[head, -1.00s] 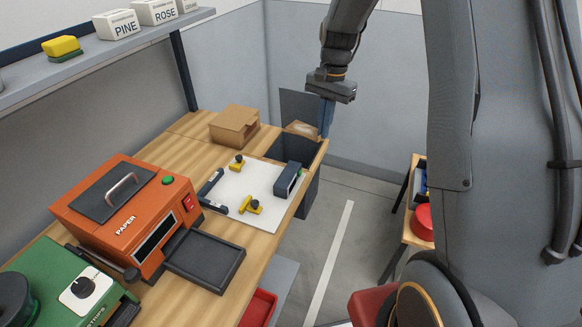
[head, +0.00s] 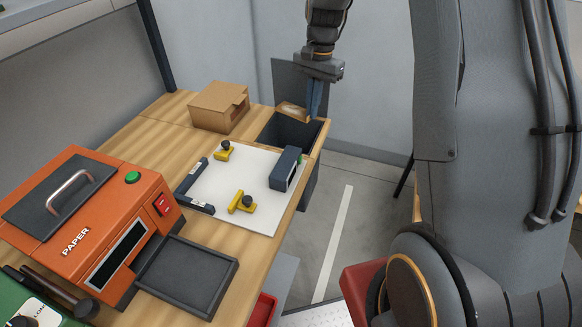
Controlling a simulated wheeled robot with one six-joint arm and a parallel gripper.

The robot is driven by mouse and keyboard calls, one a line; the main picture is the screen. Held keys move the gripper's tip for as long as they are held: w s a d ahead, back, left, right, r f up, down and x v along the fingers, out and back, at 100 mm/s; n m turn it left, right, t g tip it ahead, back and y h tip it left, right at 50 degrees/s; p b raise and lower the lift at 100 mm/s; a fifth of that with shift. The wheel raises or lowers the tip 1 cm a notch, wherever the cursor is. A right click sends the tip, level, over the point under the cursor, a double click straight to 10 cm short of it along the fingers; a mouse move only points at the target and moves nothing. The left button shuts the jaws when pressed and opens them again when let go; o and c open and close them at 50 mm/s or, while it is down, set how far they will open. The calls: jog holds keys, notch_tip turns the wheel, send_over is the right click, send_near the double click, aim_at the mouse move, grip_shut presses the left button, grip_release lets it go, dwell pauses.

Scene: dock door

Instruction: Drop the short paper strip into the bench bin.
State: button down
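The bench bin (head: 280,132) is a dark open-topped box set into the far right corner of the wooden bench. My gripper (head: 315,112) points down at the bin's far right side, its blue-grey fingers seen edge-on and close together. I cannot tell whether they are shut or hold anything. A pale patch with a brown edge (head: 293,110) shows at the bin's far rim, left of the fingers. I cannot tell whether it is the short paper strip or part of the bin surround. No other strip is clear in view. The bin's floor is hidden.
An open cardboard box (head: 218,107) stands left of the bin. A white board (head: 225,190) with yellow clamps (head: 242,202) and a dark block (head: 285,168) lies in front. An orange PAPER machine (head: 90,215) with a black tray (head: 187,275) stands nearer.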

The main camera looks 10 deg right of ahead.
notch_tip(320, 180, down, 6)
jog(key=b, duration=0.4)
jog(key=shift+f+b, duration=0.15)
jog(key=shift+b, duration=0.2)
jog(key=c, duration=2.5)
grip_release()
jog(key=o, duration=0.5)
jog(key=r, duration=0.2)
jog(key=r+b, duration=0.1)
jog(key=r, duration=0.5)
jog(key=shift+w+d+b, duration=0.3)
jog(key=shift+w+d, duration=0.05)
jog(key=shift+d, duration=0.05)
jog(key=shift+f, duration=0.1)
jog(key=s+a+f+n, duration=0.1)
jog(key=s+f+n, duration=0.1)
jog(key=s, duration=0.5)
jog(key=s+a+f+n+t, duration=0.1)
jog(key=s+n, duration=0.3)
jog(key=s, duration=0.4)
jog(key=s+a+f+n+h, duration=0.1)
jog(key=s+n, duration=0.3)
jog(key=s, duration=0.4)
jog(key=shift+a+f+t, duration=0.4)
jog(key=shift+a+f, duration=0.2)
jog(key=shift+f, duration=0.25)
